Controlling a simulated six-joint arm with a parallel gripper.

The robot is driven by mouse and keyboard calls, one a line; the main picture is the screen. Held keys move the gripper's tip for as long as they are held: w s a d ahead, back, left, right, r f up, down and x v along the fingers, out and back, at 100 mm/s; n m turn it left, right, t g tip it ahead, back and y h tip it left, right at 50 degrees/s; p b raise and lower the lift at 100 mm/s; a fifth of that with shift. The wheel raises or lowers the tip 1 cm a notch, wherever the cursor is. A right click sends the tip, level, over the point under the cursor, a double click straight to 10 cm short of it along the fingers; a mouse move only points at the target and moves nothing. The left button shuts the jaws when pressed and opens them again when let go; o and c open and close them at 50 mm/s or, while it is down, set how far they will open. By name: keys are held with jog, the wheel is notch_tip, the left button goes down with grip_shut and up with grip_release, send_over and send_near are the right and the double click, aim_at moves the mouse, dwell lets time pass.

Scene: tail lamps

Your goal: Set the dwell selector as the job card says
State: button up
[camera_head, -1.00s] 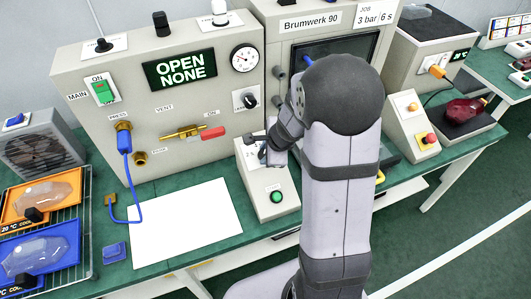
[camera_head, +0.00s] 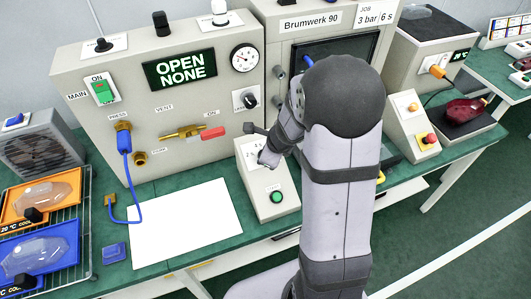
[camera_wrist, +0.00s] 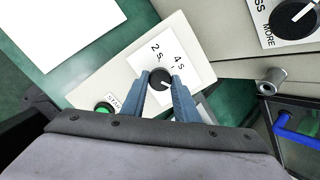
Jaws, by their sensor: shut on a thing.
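The dwell selector is a small black knob (camera_wrist: 159,77) on a white scale on the sloped box (camera_head: 276,209), with "2 s" and "4 s" readable in the wrist view. Any further mark is hidden behind my fingers. My gripper (camera_wrist: 161,88) is shut on the knob, one blue finger on each side of it. In the head view my gripper (camera_head: 266,158) is over the scale and hides the knob. A small pale line shows on the knob, but I cannot tell which mark it points to. The job card (camera_head: 374,17) reads "JOB 3 bar 6 s".
A green button (camera_head: 276,197) is on the same box, below the scale. A black knob (camera_head: 250,101) and a red-handled valve (camera_head: 212,131) are on the panel behind. A white sheet (camera_head: 187,222) lies to the left.

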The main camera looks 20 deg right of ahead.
jog(key=o, duration=1.1)
jog(key=shift+c, duration=0.2)
jog(key=shift+r, duration=0.1)
jog(key=p+v, duration=0.3)
jog(key=v, duration=0.4)
jog(key=shift+s+p, duration=0.15)
jog(key=shift+p, duration=0.2)
